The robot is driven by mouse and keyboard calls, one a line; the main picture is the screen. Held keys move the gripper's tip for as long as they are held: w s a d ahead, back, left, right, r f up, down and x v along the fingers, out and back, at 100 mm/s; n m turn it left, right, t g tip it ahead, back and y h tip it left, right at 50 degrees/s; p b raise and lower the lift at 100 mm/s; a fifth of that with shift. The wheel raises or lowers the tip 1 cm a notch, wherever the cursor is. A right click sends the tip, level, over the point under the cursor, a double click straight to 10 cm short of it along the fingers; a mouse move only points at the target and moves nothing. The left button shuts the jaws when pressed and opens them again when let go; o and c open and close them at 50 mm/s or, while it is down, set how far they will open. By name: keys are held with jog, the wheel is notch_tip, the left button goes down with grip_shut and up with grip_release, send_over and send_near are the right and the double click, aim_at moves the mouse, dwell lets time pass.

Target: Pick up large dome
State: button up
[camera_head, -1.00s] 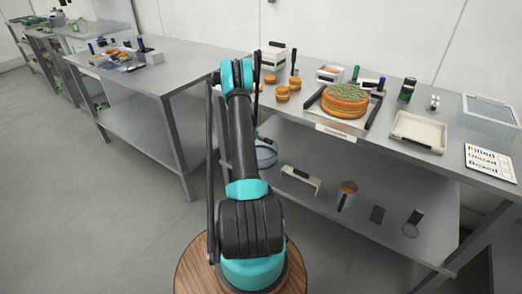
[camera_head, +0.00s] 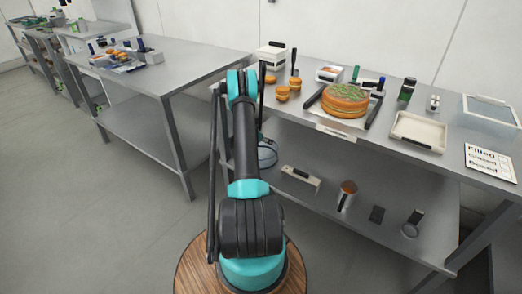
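A clear, rounded, bluish vessel with a dark edge, which looks like the large dome (camera_head: 267,154), shows at the lower shelf level beneath the right-hand table, just right of my arm. Its left part is hidden behind my arm. My arm rises from the round wooden-topped base and bends at a teal joint near the table's front left corner. My gripper is hidden behind the arm, so its fingers and any contact with the dome cannot be seen.
The right-hand table (camera_head: 395,163) holds a large layered round cake (camera_head: 345,100), small filled rounds (camera_head: 282,93), a white tray (camera_head: 418,131) and a clear bin (camera_head: 490,112). Another table (camera_head: 170,68) stands left.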

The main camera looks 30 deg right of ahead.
jog(key=c, duration=0.3)
jog(key=shift+c, duration=0.2)
